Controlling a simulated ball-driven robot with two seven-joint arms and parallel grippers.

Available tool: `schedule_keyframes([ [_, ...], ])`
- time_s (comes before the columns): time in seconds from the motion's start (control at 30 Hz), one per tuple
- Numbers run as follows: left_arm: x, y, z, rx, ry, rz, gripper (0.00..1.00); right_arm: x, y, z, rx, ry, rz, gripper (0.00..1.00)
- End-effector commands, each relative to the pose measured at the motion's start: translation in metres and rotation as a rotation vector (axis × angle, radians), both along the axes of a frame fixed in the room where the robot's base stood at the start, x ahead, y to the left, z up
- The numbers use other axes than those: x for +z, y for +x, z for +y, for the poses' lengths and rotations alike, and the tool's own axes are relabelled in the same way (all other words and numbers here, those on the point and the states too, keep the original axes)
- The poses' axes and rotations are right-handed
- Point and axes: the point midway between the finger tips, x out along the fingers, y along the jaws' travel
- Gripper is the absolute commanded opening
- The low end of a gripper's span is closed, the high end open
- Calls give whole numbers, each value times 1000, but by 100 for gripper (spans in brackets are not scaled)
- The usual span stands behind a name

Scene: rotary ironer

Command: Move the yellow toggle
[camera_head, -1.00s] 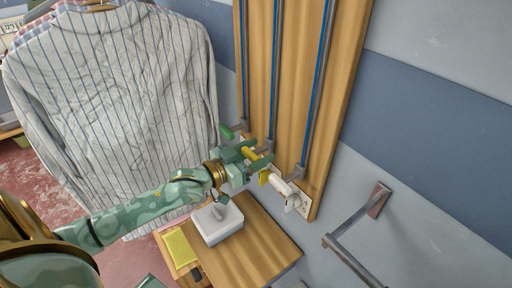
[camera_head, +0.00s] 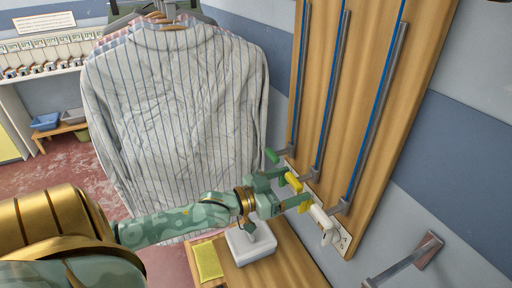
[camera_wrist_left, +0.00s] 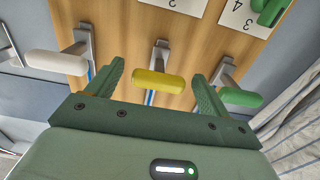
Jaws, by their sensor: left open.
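The yellow toggle (camera_head: 293,182) is a short bar handle on a metal lever low on the wooden wall board. It also shows in the left wrist view (camera_wrist_left: 160,82), in the middle. My left gripper (camera_head: 296,187) is open and reaches it from the left. In the left wrist view its fingers (camera_wrist_left: 158,72) stand on either side of the yellow toggle, with a visible gap on each side. A small yellow patch by the near finger in the head view is unclear. My right gripper is out of view.
A green toggle (camera_head: 271,155) and a white toggle (camera_head: 320,217) flank the yellow one closely. A grey-white box (camera_head: 251,246) stands on a wooden surface below. A striped shirt (camera_head: 180,110) hangs to the left. A metal bracket (camera_head: 405,259) sticks out at the lower right.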

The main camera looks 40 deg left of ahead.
Motion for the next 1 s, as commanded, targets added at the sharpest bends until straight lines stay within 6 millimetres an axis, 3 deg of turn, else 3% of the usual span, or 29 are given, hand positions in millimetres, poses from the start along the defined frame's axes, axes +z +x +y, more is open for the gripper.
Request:
schedule_keyframes([
  [0.3,-2,-75,30,-1,3,9,80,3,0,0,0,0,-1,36],
  [0.5,-1,-107,44,0,0,6,80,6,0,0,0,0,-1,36],
  [0.7,-1,-120,49,-1,1,4,80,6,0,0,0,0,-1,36],
  [1.0,-1,-121,50,0,0,3,80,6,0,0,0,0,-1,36],
])
